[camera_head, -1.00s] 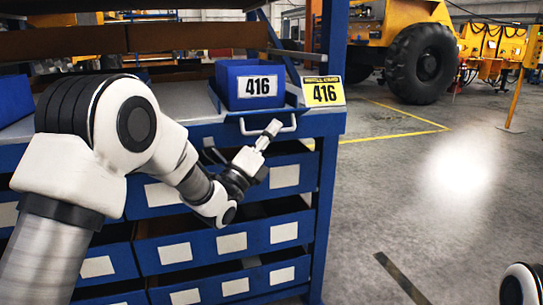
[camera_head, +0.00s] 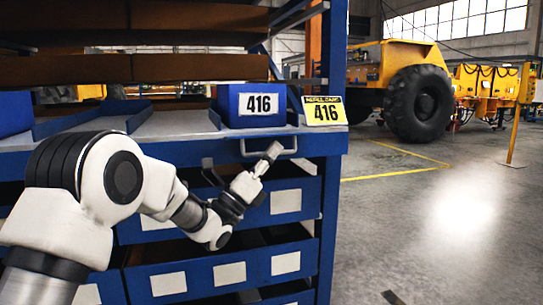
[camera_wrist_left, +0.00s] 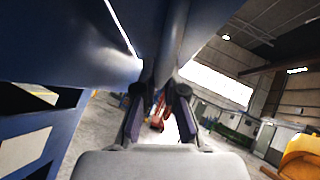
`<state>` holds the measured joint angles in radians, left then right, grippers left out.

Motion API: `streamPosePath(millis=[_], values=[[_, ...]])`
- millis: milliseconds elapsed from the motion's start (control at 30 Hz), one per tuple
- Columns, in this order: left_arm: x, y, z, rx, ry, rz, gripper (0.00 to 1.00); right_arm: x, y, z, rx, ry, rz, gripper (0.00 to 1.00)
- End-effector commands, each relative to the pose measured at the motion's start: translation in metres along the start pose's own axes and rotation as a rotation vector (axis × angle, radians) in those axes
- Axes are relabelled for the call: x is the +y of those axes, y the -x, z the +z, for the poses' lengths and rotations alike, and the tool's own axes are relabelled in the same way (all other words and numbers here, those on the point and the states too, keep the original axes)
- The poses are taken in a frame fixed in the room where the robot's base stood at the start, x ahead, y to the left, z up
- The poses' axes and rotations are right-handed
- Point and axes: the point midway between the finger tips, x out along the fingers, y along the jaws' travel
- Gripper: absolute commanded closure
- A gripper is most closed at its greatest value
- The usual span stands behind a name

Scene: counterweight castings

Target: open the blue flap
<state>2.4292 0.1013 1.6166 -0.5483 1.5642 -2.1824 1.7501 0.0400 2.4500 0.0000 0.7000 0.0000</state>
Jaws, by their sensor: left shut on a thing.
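The blue flap (camera_head: 310,143) is the blue front panel with a pale bar handle (camera_head: 250,153), under the blue bin labelled 416 (camera_head: 240,92). It looks closed in the head view. My left gripper (camera_head: 272,151) reaches up to the handle from below and is shut on it. The fingers hide part of the handle. In the left wrist view, the two dark fingers (camera_wrist_left: 158,112) come close together below a large blue surface, and the grip point itself is hard to make out. My right gripper is not in view.
Blue drawers with white labels (camera_head: 286,201) sit below the flap, close to my left arm. A blue post (camera_head: 334,60) bounds the rack on the right. Open floor (camera_head: 440,240) lies beyond, with a yellow vehicle (camera_head: 405,65) behind.

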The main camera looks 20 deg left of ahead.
Motion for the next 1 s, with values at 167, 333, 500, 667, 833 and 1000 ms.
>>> streamPosePath(millis=[167,333,500,667,833,1000], values=[[-0.001,0.000,0.000,0.000,0.000,-0.001,0.65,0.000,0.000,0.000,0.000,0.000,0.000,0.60],[0.000,0.000,0.000,0.000,0.000,-0.001,0.65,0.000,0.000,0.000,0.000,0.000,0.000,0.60],[0.000,0.005,0.000,0.000,0.001,0.001,0.65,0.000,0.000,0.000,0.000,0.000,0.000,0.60],[0.001,0.035,0.000,0.000,0.003,0.004,0.65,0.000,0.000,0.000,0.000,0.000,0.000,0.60],[0.001,0.080,0.001,-0.003,0.004,0.005,0.65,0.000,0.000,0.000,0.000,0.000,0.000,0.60],[0.001,0.112,0.000,-0.001,0.003,0.003,0.65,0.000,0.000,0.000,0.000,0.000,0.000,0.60]])
